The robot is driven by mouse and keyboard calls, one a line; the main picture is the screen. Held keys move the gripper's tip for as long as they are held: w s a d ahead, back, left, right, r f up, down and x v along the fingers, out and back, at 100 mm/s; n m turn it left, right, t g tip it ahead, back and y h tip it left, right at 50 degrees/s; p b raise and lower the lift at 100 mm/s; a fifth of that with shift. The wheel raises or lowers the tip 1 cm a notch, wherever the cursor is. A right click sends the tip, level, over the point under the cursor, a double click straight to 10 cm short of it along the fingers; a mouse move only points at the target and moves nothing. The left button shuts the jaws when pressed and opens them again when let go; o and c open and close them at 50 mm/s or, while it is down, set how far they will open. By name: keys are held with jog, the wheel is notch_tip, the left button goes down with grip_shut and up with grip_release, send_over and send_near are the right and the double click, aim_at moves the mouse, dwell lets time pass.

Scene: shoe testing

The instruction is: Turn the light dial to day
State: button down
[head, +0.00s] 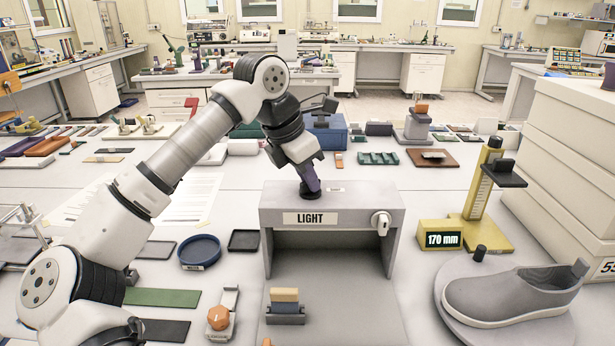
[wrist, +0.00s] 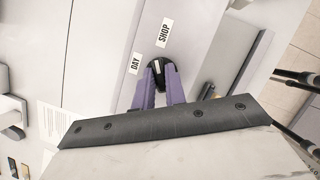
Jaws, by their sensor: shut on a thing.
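The light box (head: 384,210) is a grey hood with a LIGHT label on its front, in the middle of the head view. A black round dial (wrist: 157,68) with a white mark sits on its top. My gripper (wrist: 158,92) has purple fingers shut on the dial from either side. In the head view the gripper (head: 311,190) points down onto the box top. The DAY label (wrist: 135,63) lies left of the dial and the SHOP label (wrist: 165,32) above it in the wrist view. The white mark points roughly up, between the labels; its exact setting is hard to tell.
A white knob or hook (head: 381,222) is on the box's front right. A yellow height gauge (head: 480,195) and a grey shoe (head: 515,293) stand at right. A blue dish (head: 200,252) and an orange-knobbed device (head: 220,318) lie at left.

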jog(key=shift+f, duration=0.1)
jog(key=shift+f+n+t+b, duration=0.1)
jog(key=shift+n+t+b, duration=0.4)
jog(key=shift+n+b, duration=0.7)
jog(key=n+b, duration=0.1)
jog(key=n+y+b, duration=0.1)
jog(key=n+b, duration=0.1)
jog(key=shift+s+d+t+y, duration=0.1)
jog(key=shift+d+t+y, duration=0.05)
jog(key=shift+t+y, duration=0.2)
jog(key=n+y+b, duration=0.1)
jog(key=n, duration=0.2)
jog(key=n+y+b, duration=0.1)
jog(key=n+b, duration=0.1)
jog(key=n, duration=0.1)
jog(key=shift+d+r+t, duration=0.15)
jog(key=shift+r+t, duration=0.05)
jog(key=shift+t, duration=0.15)
jog(key=c, duration=1.4)
grip_release()
jog(key=shift+c, duration=0.2)
